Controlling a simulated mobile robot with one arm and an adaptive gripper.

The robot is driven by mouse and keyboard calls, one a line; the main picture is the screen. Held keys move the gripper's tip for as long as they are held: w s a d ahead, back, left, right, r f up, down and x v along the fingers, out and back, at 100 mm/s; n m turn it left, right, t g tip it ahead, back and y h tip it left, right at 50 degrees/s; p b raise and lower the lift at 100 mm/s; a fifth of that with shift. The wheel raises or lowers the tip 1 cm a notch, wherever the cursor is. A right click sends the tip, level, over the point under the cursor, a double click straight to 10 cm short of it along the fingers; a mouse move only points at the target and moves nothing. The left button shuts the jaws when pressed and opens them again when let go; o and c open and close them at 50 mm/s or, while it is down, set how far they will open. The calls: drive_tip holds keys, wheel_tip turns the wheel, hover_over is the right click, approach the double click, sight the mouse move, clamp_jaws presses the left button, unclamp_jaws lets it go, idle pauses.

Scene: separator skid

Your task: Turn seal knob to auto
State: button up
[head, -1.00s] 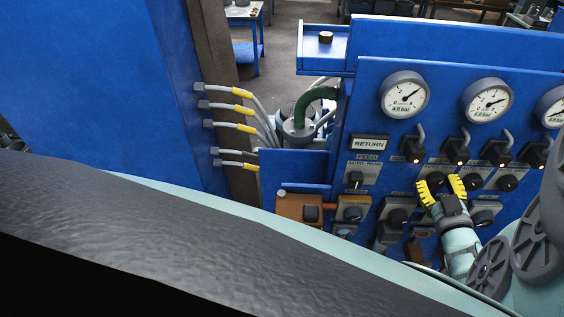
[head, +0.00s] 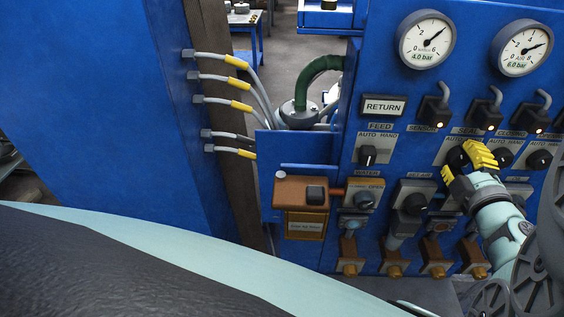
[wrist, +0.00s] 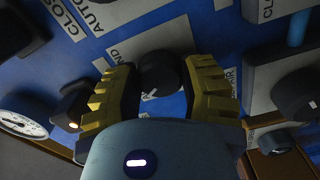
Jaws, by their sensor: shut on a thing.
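The seal knob (head: 457,157) is a round dark knob on an AUTO/HAND plate, second in its row on the blue panel, right of the feed knob (head: 367,155). Its label is partly unreadable. In the wrist view the seal knob (wrist: 160,74) sits between my two yellow fingers, with a short white mark on its near side. My gripper (head: 463,159) is shut on it, reaching in from the lower right; it also shows in the wrist view (wrist: 164,67). The fingers hide part of the knob and plate in the head view, so its setting cannot be read there.
Another knob (head: 539,159) stands close on the right. Lit switches (head: 433,113) are above and a lower row of knobs (head: 415,203) is below. Gauges (head: 426,39) and a RETURN sign (head: 383,107) are on the panel. Grey cables (head: 215,78) run at the left.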

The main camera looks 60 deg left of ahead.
drive_tip(key=shift+f+n+b, duration=0.2)
drive_tip(key=shift+n+b, duration=0.95)
drive_tip(key=shift+n, duration=0.05)
drive_tip(key=shift+r, duration=0.1)
drive_tip(key=shift+d, duration=0.1)
drive_tip(key=o, duration=1.2)
drive_tip(key=shift+r, duration=0.1)
drive_tip(key=shift+v, duration=5.95)
